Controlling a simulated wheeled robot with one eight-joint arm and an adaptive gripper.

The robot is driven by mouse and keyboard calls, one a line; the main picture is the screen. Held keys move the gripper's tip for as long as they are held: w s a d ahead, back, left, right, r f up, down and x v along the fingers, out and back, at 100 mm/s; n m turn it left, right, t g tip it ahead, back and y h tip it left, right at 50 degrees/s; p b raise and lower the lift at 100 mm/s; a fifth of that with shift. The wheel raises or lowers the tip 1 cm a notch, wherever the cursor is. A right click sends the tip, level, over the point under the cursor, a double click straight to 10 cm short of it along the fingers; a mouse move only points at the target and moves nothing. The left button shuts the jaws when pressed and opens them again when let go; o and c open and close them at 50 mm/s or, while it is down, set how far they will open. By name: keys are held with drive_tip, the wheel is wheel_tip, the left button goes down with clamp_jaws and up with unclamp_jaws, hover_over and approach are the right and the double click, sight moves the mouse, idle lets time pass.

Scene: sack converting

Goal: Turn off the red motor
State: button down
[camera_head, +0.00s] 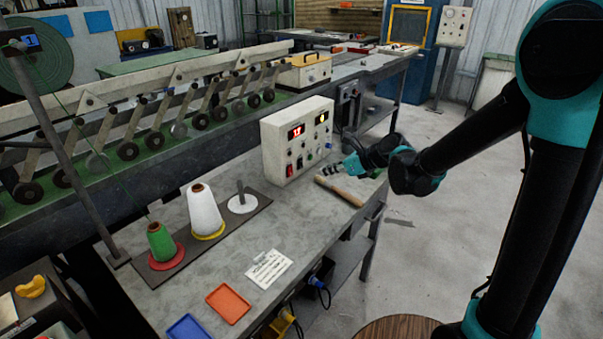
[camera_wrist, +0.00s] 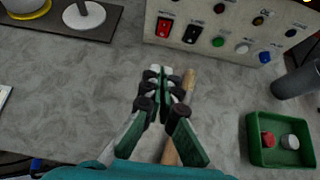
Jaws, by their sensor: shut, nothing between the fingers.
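A cream control box (camera_head: 298,142) stands on the grey bench, with a lit red display (camera_head: 296,131) and a second small display. Its front carries a red rocker switch (camera_wrist: 165,27), a dark switch (camera_wrist: 192,33) and several coloured buttons, including a green one (camera_wrist: 218,42). The red switch (camera_head: 290,170) is low on the left of the panel. The labels are too blurred to read. No separate red motor can be made out. My gripper (camera_wrist: 166,75) is shut and empty, above the bench in front of the box and apart from the panel.
A wooden-handled tool (camera_head: 345,192) lies under my gripper. Thread cones, one white (camera_head: 204,211) and one green (camera_head: 161,241), stand left. A green tray (camera_wrist: 260,160) with red and white pieces is right in the wrist view. Bench left of the gripper is clear.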

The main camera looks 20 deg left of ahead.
approach(291, 174)
drive_tip(key=x, duration=0.5)
drive_tip(key=shift+f, duration=0.6)
drive_tip(key=shift+w+a, duration=0.2)
drive_tip(key=shift+a, duration=0.3)
drive_tip(key=shift+a+f, duration=0.1)
drive_tip(key=shift+a, duration=0.15)
drive_tip(key=shift+w, duration=0.1)
drive_tip(key=shift+r, duration=0.8)
